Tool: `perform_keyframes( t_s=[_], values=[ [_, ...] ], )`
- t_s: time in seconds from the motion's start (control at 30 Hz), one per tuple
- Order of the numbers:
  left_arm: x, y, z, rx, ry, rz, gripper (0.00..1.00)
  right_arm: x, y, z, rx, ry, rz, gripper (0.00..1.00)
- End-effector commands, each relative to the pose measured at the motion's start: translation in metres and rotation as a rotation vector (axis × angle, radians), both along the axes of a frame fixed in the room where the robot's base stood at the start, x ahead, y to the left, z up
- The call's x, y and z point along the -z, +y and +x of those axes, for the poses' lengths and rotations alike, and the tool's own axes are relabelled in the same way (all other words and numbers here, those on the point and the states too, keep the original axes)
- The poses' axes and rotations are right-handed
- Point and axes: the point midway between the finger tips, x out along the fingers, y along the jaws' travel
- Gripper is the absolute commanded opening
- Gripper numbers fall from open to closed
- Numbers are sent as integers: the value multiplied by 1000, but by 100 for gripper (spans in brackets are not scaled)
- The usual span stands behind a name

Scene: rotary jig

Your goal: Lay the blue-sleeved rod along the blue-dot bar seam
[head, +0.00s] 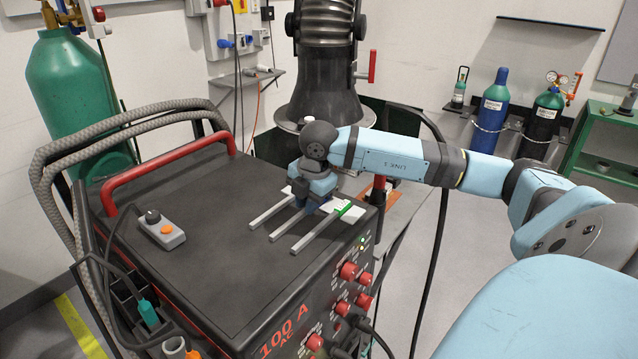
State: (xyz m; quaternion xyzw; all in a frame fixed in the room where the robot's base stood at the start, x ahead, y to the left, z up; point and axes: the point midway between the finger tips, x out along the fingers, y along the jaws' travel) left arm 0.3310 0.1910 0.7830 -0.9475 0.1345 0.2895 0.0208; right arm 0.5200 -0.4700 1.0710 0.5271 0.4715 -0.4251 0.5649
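Three grey rods lie side by side on top of the black welding machine (215,255): a left rod (268,212), a middle rod (285,230) and a right rod (318,232). The right rod has a green sleeve (344,209) near its far end. My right gripper (311,205) points down over the far part of the middle rod and hides it. Its fingertips are too small and covered to show whether they are open or shut. No blue sleeve shows clearly; dark blue parts sit at the gripper. The blue-dot bar seam cannot be made out. My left gripper is out of view.
A small grey control box (162,232) with an orange button lies on the machine's left side. A red handle (165,170) and grey hoses (60,150) rise at the left. A pale plate (357,214) lies by the rods. The machine top's front is clear.

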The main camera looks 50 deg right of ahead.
Motion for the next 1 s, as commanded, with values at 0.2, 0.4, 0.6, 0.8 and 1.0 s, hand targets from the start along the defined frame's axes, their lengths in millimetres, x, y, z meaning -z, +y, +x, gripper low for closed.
perform_keyframes(
  t_s=[0.2, 0.4, 0.6, 0.8, 1.0],
  values=[
    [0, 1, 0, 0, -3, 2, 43, 12, 0, 2, -1, 0, -1, 17],
    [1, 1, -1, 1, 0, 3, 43, 12, 0, 2, -1, 0, 0, 0],
    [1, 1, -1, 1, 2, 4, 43, 11, 0, 2, -1, 0, 0, 0],
    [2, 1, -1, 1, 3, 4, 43, 11, 0, 2, -1, 0, -1, 0],
    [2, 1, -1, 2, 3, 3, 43, -1, 0, 3, -1, -3, 0, 0]
  ],
)
